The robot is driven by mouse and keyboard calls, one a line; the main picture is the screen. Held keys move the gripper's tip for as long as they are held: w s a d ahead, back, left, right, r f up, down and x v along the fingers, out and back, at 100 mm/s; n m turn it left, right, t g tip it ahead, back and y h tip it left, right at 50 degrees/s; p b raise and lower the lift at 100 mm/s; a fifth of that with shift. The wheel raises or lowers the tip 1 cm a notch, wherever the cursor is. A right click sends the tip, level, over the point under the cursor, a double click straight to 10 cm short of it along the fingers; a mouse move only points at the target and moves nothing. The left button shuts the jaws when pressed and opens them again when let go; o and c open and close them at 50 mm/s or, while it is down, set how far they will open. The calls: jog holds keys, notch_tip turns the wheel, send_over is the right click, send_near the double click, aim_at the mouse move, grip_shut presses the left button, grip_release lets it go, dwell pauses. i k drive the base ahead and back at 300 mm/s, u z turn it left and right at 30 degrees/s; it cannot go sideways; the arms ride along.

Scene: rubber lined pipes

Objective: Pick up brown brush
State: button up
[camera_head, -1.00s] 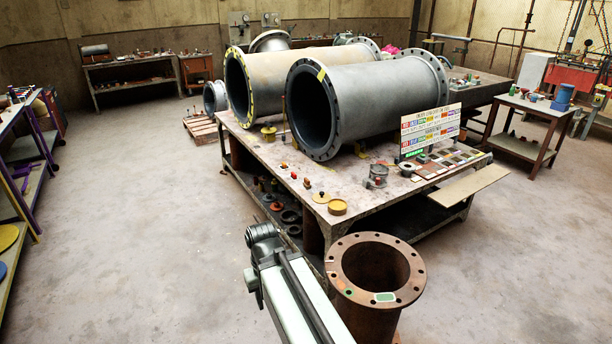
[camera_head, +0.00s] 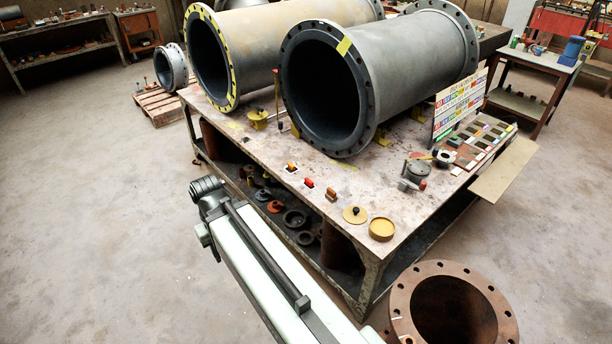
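A small brown block-like object (camera_head: 331,194), which looks like the brown brush, sits near the front edge of the metal worktable (camera_head: 400,215). A red one (camera_head: 309,184) and an orange one (camera_head: 292,168) sit in a row to its left. My arm reaches up from the bottom of the picture, and its dark end with my gripper (camera_head: 207,190) is left of the table's front edge, apart from the brown object. The fingers are too small and turned away to tell whether they are open.
Two large flanged pipes (camera_head: 400,75) lie across the table. A yellow lid (camera_head: 355,214) and a yellow tin (camera_head: 382,229) sit right of the brown object. A rusty flanged pipe (camera_head: 455,275) stands at front right. The floor at left is clear.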

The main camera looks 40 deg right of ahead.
aim_at(330, 195)
jog(key=i, duration=0.9)
jog(key=u, duration=0.15)
